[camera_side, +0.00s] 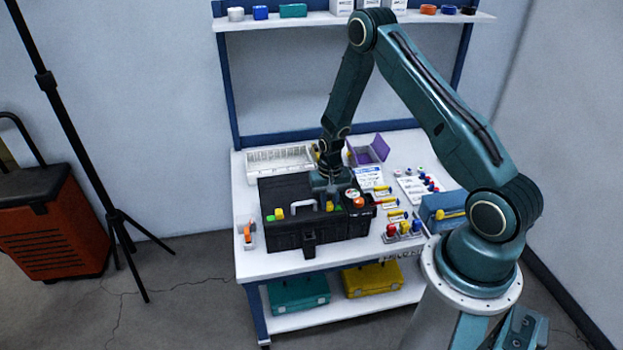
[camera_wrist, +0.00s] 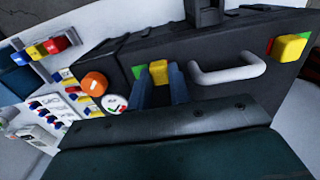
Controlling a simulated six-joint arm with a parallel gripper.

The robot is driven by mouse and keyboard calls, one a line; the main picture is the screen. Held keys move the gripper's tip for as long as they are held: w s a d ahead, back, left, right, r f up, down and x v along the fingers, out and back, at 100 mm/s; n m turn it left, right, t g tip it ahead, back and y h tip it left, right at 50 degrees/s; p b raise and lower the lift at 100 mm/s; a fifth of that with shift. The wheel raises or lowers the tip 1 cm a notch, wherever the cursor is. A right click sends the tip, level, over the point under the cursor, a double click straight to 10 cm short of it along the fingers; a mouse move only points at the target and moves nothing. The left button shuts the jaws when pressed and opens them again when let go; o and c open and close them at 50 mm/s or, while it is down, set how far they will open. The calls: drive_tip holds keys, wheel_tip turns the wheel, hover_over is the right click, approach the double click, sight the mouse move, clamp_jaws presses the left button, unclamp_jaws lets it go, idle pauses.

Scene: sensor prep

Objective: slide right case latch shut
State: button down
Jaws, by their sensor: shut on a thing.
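The black case (camera_side: 290,240) lies shut on the white workbench, with a pale handle (camera_wrist: 228,75) on its top. The right latch (camera_wrist: 158,70) is a yellow slider beside the handle, with a green patch showing next to it on the side away from the handle. My gripper (camera_wrist: 161,90) is shut on this latch, one finger on each side. The gripper (camera_side: 330,188) also shows over the case in the side view. The left latch (camera_wrist: 291,47), also yellow, has red on its handle side and green on its outer side. Any red beside the right latch cannot be made out.
An orange roll (camera_wrist: 95,84) and a white round item (camera_wrist: 115,104) sit close to the gripped latch. Red, yellow and blue pieces (camera_side: 403,230) stand right of the case. A white tray (camera_side: 280,160) and a purple box (camera_side: 370,151) lie behind it.

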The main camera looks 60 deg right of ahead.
drive_tip(key=c, duration=1.3)
unclamp_jaws()
drive_tip(key=shift+w+a, duration=0.2)
drive_tip(key=shift+r, duration=0.15)
drive_tip(key=shift+s+d+r, duration=0.1)
drive_tip(key=shift+r, duration=6.7)
wheel_tip(320, 180, up, 11)
drive_tip(key=n+t, duration=0.1)
drive_tip(key=n, duration=0.1)
hover_over(328, 205)
drive_tip(key=s+a, duration=0.1)
drive_tip(key=a, duration=0.4)
drive_tip(key=s+a+r+n+t, duration=0.2)
drive_tip(key=s+a+r, duration=0.3)
drive_tip(key=r, duration=0.3)
drive_tip(key=s+a+r+n+t, duration=0.1)
drive_tip(key=s+a+r, duration=0.1)
drive_tip(key=s, duration=0.3)
drive_tip(key=s+a+r+n, duration=0.2)
drive_tip(key=s+r, duration=0.1)
drive_tip(key=s, duration=0.2)
drive_tip(key=s+a+r+n+t, duration=0.1)
drive_tip(key=s+a+r+n, duration=0.1)
drive_tip(key=s, duration=0.3)
drive_tip(key=shift+s+a+r+t, duration=0.1)
drive_tip(key=shift+a+r+t, duration=0.15)
drive_tip(key=shift+a, duration=0.25)
